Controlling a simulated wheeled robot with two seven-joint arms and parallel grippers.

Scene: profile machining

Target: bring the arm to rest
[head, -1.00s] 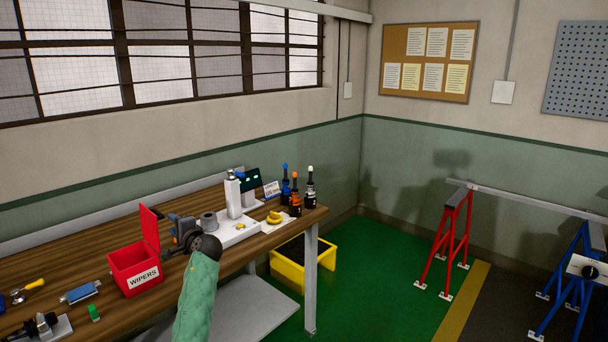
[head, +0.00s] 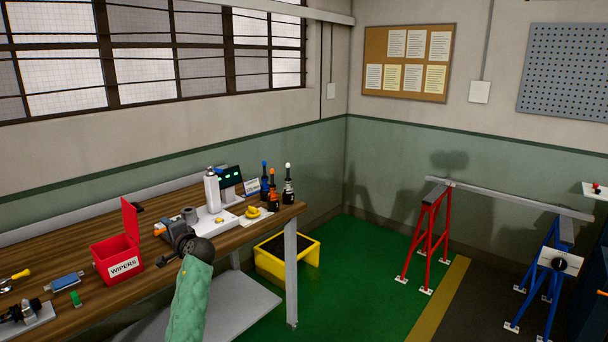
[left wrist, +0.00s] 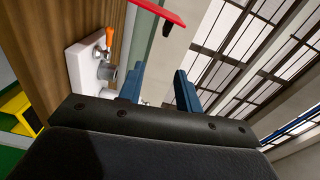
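My left arm, in a green sleeve, comes up from the bottom of the head view. Its gripper (head: 170,243) is over the front part of the wooden bench, just right of the red WIPERS box. The left wrist view shows its two blue fingers (left wrist: 159,72) apart, with nothing held between them. My right gripper is in neither view.
The bench (head: 62,245) carries the red WIPERS box (head: 118,262), a white fixture base (head: 212,226) and several bottles. A yellow bin (head: 288,270) stands on the floor at the bench's right end.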

